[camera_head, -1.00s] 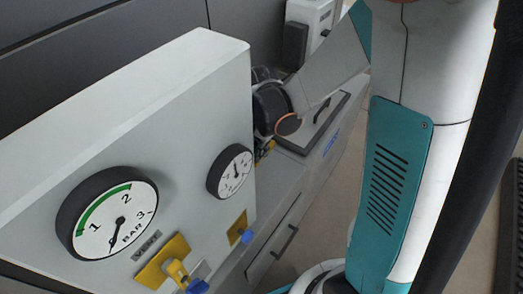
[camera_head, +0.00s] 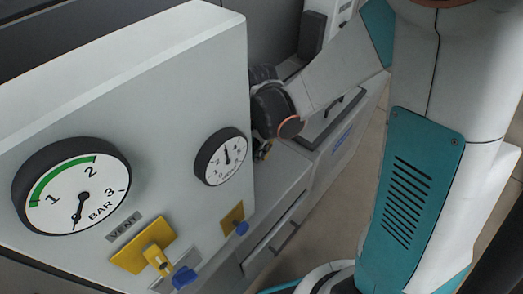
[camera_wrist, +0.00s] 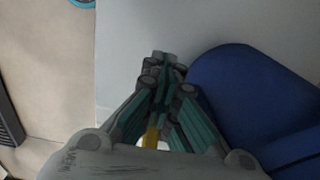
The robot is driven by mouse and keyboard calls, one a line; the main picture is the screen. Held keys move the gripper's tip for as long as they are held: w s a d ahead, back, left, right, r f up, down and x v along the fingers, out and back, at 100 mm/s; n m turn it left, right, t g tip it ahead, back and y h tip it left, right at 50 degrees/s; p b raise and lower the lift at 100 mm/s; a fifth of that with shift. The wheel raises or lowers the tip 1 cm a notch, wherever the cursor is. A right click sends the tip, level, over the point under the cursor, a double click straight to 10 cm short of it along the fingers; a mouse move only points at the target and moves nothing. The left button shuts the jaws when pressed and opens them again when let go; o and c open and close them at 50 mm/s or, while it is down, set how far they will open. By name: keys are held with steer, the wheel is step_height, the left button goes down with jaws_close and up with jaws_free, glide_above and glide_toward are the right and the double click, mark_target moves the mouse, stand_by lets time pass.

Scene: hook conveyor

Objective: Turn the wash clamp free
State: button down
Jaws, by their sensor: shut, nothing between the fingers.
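My gripper (camera_wrist: 163,60) shows in the wrist view with its fingers together and nothing between the tips. A large rounded blue part (camera_wrist: 245,95) is close on its right, over a pale grey surface (camera_wrist: 150,25). A small yellow piece (camera_wrist: 151,136) shows between the finger links. I cannot tell whether the blue part is the wash clamp, or whether my fingers touch it. In the head view my wrist is beyond the right edge of the grey gauge panel (camera_head: 150,95), and my fingers are hidden.
The panel bears a large gauge (camera_head: 72,186), a smaller gauge (camera_head: 221,156), a yellow vent fitting with a blue handle (camera_head: 186,277) and a second yellow plate (camera_head: 232,216). A grey cabinet with a drawer (camera_head: 276,232) stands behind. Open floor (camera_head: 330,215) lies right of it.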

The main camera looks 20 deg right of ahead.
steer(key=shift+f+b, duration=0.3)
steer(key=shift+f, duration=0.15)
steer(key=shift+r, duration=0.15)
stand_by(0.5)
step_height(320, 180, up, 12)
steer(key=shift+s, duration=0.15)
stand_by(0.4)
stand_by(0.3)
